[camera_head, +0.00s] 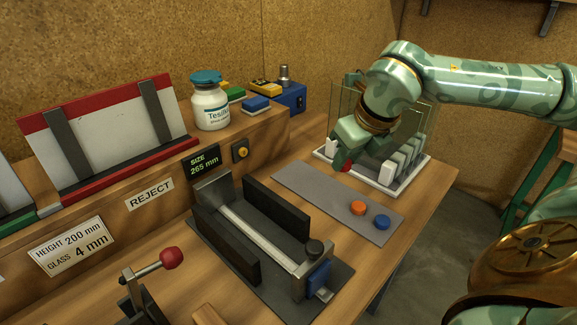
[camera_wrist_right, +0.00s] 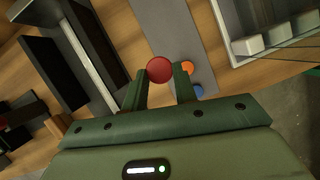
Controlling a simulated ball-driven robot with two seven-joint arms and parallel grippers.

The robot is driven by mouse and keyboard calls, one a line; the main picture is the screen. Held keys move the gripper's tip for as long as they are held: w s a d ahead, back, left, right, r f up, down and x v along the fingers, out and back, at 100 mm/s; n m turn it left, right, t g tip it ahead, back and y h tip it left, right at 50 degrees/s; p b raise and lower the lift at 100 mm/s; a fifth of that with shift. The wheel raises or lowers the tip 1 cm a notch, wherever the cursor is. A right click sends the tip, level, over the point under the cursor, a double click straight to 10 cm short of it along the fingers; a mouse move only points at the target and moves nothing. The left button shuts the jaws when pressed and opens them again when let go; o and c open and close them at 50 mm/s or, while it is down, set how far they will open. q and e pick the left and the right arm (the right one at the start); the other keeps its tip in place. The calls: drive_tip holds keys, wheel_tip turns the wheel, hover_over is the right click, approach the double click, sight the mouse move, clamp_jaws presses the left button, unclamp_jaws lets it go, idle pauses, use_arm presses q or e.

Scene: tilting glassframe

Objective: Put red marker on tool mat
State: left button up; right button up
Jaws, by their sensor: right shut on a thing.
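The red marker (camera_wrist_right: 160,69) is a round red disc between the fingertips of my right gripper (camera_wrist_right: 162,84) in the right wrist view. In the head view the right gripper (camera_head: 343,160) is shut on it, and a bit of the red marker (camera_head: 346,168) shows below the fingers, near the mat's back right edge. The tool mat (camera_head: 308,186) is a flat grey strip on the bench, also seen in the right wrist view (camera_wrist_right: 172,28). An orange disc (camera_head: 358,208) and a blue disc (camera_head: 382,222) lie on its near right end. My left gripper is not in view.
A white rack (camera_head: 408,183) with glass panes stands just behind the mat, close to my right gripper. A dark clamping fixture (camera_head: 250,230) stands left of the mat. The mat's left part is bare. The bench's right edge is near the discs.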

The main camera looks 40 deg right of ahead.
drive_tip(key=b, duration=0.2)
approach(303, 177)
drive_tip(key=shift+w+d+f+b, duration=0.1)
drive_tip(key=shift+w+f+b, duration=0.6)
drive_tip(key=shift+f+b, duration=0.2)
drive_tip(key=shift+w+f, duration=0.1)
drive_tip(key=shift+w, duration=0.05)
drive_tip(key=b+x, duration=0.1)
drive_tip(key=x, duration=0.1)
drive_tip(key=s+b+x, duration=0.1)
drive_tip(key=x, duration=0.1)
drive_tip(key=shift+f, duration=0.2)
drive_tip(key=shift+r, duration=0.25)
drive_tip(key=o, duration=1)
drive_tip(key=shift+f, duration=0.15)
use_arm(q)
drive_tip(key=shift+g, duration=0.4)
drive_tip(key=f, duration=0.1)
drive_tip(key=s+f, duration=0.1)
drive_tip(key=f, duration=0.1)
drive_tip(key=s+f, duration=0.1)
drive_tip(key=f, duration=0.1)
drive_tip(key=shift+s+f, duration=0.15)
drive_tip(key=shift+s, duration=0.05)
